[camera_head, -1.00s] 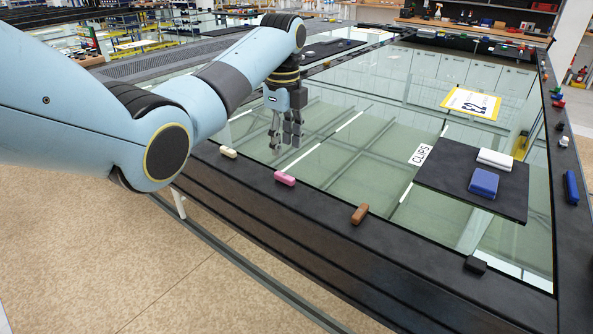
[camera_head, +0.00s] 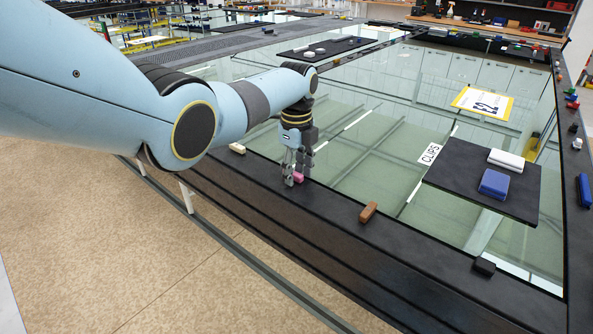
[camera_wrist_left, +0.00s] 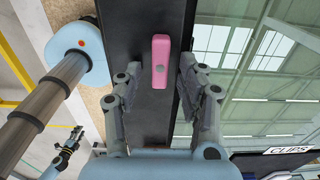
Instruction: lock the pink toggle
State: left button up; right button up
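The pink toggle (camera_head: 299,177) sits on the black frame edge along the near side of the glazed panel. In the head view my left gripper (camera_head: 295,180) points down right at it and partly hides it. In the left wrist view the pink toggle (camera_wrist_left: 160,62) is a long pink block with a small dark dot. It lies between and just beyond the spread fingers of my left gripper (camera_wrist_left: 158,90). The fingers are open and nothing is held between them. My right gripper does not show in the head view.
On the same edge are a cream toggle (camera_head: 237,148), a brown toggle (camera_head: 368,212) and a black toggle (camera_head: 484,266). A black board (camera_head: 470,203) marked CLIPS holds a white block (camera_head: 506,160) and a blue block (camera_head: 494,184). A yellow-bordered sign (camera_head: 483,102) lies on the glass.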

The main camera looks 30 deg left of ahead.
pick_arm(q)
grip_shut()
jog(key=shift+n, duration=0.3)
jog(key=n, duration=0.3)
jog(key=shift+w+r+p, duration=0.1)
jog(key=shift+w+p, duration=0.1)
jog(key=shift+p, duration=0.15)
jog(key=n, duration=0.4)
jog(key=shift+w+a+n, duration=0.1)
jog(key=shift+w+n, duration=0.1)
jog(key=shift+n, duration=0.1)
jog(key=n, duration=0.4)
jog(key=shift+w+a, duration=0.15)
jog(key=n, duration=0.5)
jog(key=shift+a+n, duration=0.25)
jog(key=shift+n, duration=0.15)
